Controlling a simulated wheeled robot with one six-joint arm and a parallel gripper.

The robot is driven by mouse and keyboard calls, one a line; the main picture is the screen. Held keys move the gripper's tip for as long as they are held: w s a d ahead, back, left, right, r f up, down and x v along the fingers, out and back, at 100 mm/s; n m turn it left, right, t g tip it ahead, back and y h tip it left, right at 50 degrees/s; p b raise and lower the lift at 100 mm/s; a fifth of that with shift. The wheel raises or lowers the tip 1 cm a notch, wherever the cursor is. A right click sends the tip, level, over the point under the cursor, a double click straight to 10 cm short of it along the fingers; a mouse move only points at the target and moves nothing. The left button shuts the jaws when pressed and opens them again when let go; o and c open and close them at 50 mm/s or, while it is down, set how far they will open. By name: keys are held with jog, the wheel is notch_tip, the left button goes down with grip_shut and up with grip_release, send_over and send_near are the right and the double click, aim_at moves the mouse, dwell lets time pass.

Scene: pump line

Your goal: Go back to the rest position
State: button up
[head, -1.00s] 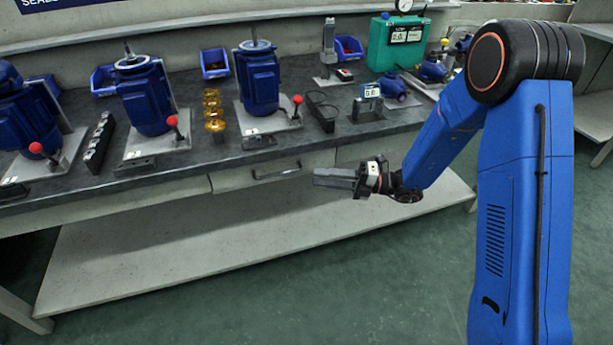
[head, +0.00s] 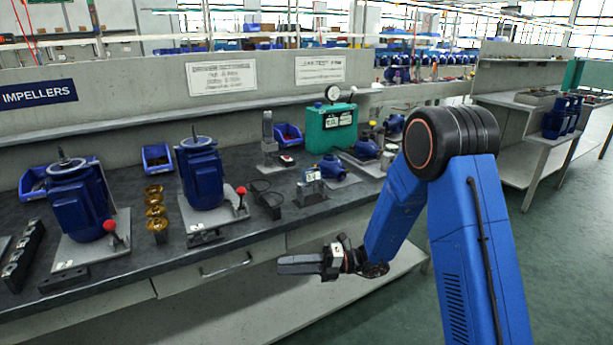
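My gripper (head: 290,264) hangs in front of the workbench (head: 130,262), at about the height of its front edge in the head view. Its fingers point left and look close together, seen side-on, so I cannot tell whether they are open or shut. I see no object in them. My arm is bent, with the elbow raised at the right and the forearm sloping down to the left.
On the bench stand blue motors (head: 201,175) with red-knobbed levers, brass parts (head: 155,211), a green test box (head: 330,127), a small display (head: 312,177) and blue bins (head: 157,158). A lower shelf (head: 290,318) runs below. Floor (head: 560,240) at the right is clear.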

jog(key=s+d+r+n+g+h, duration=0.1)
jog(key=s+d+r+n+h, duration=0.4)
jog(key=s+d+n, duration=0.3)
jog(key=s+d+r+n+h, duration=0.4)
jog(key=s+d+n, duration=0.2)
jog(key=s+n, duration=0.35)
jog(key=s+d+r+n+t+h, duration=0.1)
jog(key=s+d+n+t+h, duration=0.2)
jog(key=d, duration=0.4)
jog(key=s+d+r+n+t+h, duration=0.2)
jog(key=s+d+n+t+h, duration=0.1)
jog(key=d+n, duration=0.3)
jog(key=s+d+r+n+t+h, duration=0.1)
jog(key=s+d+n+t+h, duration=0.2)
jog(key=d+n, duration=0.2)
jog(key=d, duration=0.3)
jog(key=shift+s+d+r, duration=0.25)
jog(key=shift+s+d, duration=0.15)
